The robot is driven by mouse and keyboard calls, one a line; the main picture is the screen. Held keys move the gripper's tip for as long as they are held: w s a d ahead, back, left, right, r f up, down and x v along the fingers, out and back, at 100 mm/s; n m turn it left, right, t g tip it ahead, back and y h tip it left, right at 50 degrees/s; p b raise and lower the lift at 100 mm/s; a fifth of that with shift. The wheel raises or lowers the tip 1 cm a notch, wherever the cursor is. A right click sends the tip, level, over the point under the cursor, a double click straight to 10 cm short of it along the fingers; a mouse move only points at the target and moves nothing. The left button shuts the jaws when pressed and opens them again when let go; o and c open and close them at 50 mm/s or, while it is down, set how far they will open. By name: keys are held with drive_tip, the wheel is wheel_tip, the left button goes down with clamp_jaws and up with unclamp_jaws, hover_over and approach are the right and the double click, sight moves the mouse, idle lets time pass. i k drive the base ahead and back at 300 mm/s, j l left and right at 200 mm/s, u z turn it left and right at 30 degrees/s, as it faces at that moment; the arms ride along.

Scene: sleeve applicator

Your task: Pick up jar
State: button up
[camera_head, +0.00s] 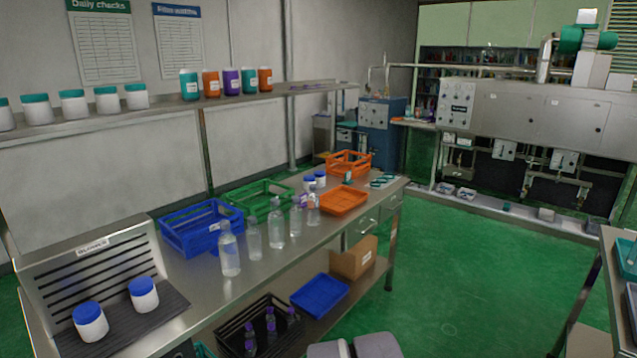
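Two white jars with blue lids stand upright on the dark ridged mat of the blower at the lower left: a left jar (91,324) and a right jar (144,297). Two smaller white jars with blue lids, among them one (320,180), stand farther back on the steel table. White jars with teal lids (73,106) and several coloured jars (231,82) line the wall shelf. Which jar is meant cannot be told. My gripper is not in view; grey rounded parts at the bottom edge look like my own body.
Clear bottles (229,252) stand along the steel table (196,277). Blue (181,236), green (237,196) and orange crates (334,163) sit behind them. The lower shelf holds a black crate (233,331), a blue tray (318,296) and a cardboard box (355,262). Green floor is free at right.

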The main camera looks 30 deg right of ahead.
sight(90, 321)
drive_tip(key=i+j, duration=0.3)
drive_tip(key=i, duration=0.25)
drive_tip(key=i+j, duration=0.3)
drive_tip(key=i, duration=0.2)
drive_tip(key=i+j, duration=0.3)
drive_tip(key=i, duration=0.25)
